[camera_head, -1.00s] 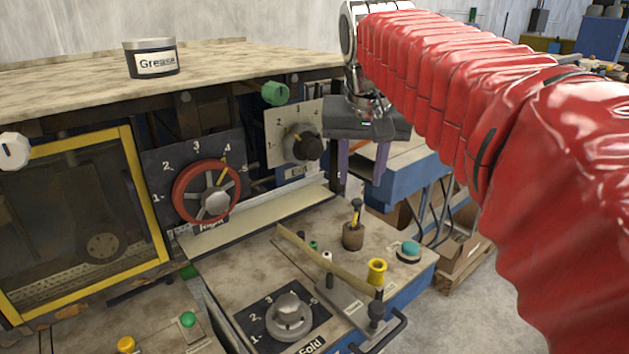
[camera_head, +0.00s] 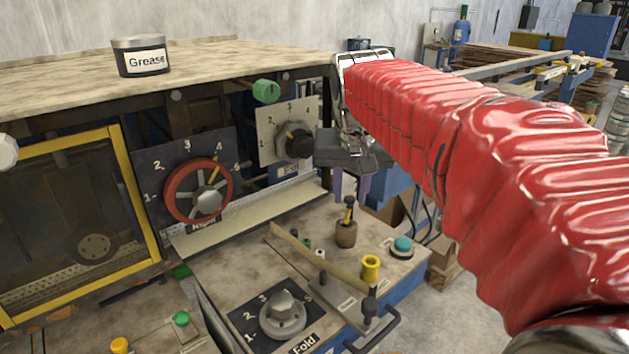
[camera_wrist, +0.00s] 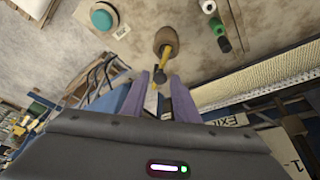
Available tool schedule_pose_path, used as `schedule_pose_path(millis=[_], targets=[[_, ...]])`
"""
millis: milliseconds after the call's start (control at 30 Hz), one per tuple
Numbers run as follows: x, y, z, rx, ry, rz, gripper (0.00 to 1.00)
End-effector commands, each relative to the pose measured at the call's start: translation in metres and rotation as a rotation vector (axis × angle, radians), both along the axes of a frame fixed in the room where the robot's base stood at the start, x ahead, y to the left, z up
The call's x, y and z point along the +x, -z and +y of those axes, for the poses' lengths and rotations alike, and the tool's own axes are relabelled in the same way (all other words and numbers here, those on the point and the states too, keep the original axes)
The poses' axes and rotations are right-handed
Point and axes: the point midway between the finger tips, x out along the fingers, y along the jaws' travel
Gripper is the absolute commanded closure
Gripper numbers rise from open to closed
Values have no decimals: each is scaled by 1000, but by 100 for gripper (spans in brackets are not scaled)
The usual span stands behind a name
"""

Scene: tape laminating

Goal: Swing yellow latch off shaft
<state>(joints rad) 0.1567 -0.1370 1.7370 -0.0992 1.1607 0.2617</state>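I cannot tell for sure which part is the yellow latch. A yellow lever with a black grip (camera_head: 348,210) stands up from a brown round base (camera_head: 345,234) on the machine bench. In the wrist view the yellow lever (camera_wrist: 167,58) leans out of the brown base (camera_wrist: 168,38) and lines up with the gap between my fingers. My gripper (camera_head: 350,190) has purple fingers pointing down, just above or behind the lever. It also shows in the wrist view (camera_wrist: 161,80), fingers apart, with nothing visibly clamped. Contact with the lever cannot be told.
A yellow spool (camera_head: 370,268) and a teal button (camera_head: 402,245) are right of the lever. A grease tin (camera_head: 141,57) stands on top.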

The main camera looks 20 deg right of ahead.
Motion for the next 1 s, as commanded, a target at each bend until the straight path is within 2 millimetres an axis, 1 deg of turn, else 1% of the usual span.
schedule_pose_path(millis=[33,67,367,767,1000], targets=[[0,0,0,0,0,0,77],[0,0,0,0,0,0,79],[0,0,0,0,1,0,100],[-1,0,-1,0,3,0,100],[-1,0,-7,-1,51,3,100]])
